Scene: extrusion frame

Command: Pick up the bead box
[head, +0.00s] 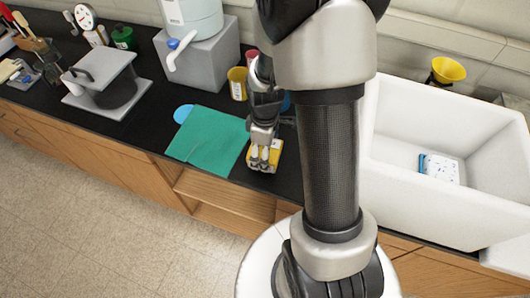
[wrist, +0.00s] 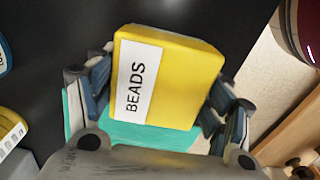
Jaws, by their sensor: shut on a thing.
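The bead box (wrist: 180,80) is yellow with a white label reading BEADS, seen close up in the wrist view. In the head view it is a small yellow block (head: 272,161) at the front edge of the black counter, partly covered by my fingers. My gripper (wrist: 160,95) is shut on the box, with a finger on its left and right sides. In the head view my gripper (head: 264,158) is over the box, right of the green cloth. I cannot tell whether the box still touches the counter.
A green cloth (head: 208,140) lies on the counter (head: 150,122) left of the box. Yellow (head: 237,83) and red cups stand behind. A grey block (head: 205,62) carries a dispenser. A white sink (head: 400,195) is at right, partly hidden by my arm.

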